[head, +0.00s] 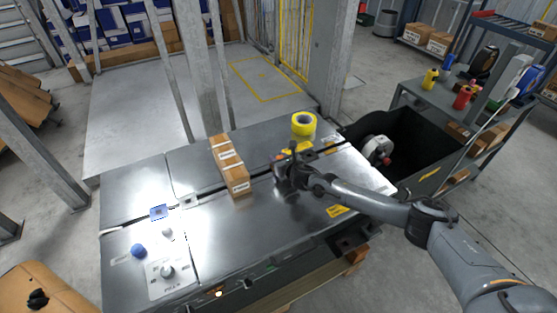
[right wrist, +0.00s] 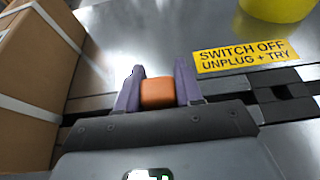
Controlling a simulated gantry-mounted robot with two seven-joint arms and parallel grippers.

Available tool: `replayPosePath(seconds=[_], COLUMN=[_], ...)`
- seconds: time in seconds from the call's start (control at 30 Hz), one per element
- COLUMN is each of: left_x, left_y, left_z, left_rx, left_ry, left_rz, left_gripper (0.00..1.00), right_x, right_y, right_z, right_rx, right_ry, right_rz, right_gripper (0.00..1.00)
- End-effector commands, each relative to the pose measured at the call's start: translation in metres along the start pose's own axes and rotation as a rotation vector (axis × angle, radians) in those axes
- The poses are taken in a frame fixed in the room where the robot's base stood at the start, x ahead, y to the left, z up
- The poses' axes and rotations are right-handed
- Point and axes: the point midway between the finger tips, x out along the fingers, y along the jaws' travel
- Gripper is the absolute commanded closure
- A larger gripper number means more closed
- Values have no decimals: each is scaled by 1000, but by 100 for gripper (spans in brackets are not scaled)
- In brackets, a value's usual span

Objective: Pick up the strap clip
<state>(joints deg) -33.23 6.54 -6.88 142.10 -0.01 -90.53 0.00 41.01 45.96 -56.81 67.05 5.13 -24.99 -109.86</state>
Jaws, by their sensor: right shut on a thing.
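The strap clip is probably the small orange-brown block (right wrist: 158,92) in the right wrist view. It sits between the two purple-grey fingers of my right gripper (right wrist: 159,70), which are shut on it. In the head view my right gripper (head: 283,162) is low over the steel table, right of the cardboard box and near the yellow roll. The clip cannot be made out there. The wrist view does not clearly show whether the clip touches the surface. My left gripper is not in view.
A long cardboard box (head: 230,165) lies left of my right gripper on the steel table (head: 225,235). A yellow warning label (right wrist: 246,56) is close by. A dark open bin (head: 415,150) is at the right.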

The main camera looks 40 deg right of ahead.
Motion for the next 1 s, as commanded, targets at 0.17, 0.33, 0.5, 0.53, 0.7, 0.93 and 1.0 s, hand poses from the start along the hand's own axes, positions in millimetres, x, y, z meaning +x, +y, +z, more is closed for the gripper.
replayPosePath(seconds=[0.17, 0.33, 0.5, 0.53, 0.7, 0.93, 1.0], left_x=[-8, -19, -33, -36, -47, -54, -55], left_y=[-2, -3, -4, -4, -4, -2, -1], left_z=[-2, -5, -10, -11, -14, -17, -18], left_rx=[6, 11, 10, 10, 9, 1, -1], left_ry=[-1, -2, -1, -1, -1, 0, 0], left_rz=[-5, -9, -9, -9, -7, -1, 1], left_gripper=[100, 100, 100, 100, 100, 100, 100], right_x=[-6, -16, -51, -58, -92, -123, -129], right_y=[-1, 0, -18, -21, -35, -49, -51], right_z=[18, 42, 45, 46, 52, 57, 58], right_rx=[1, 0, -4, -5, -4, -1, -1], right_ry=[-3, -4, 1, 0, 1, 0, 0], right_rz=[-1, 0, -1, -2, -1, 0, 0], right_gripper=[91, 91, 91, 91, 91, 91, 91])
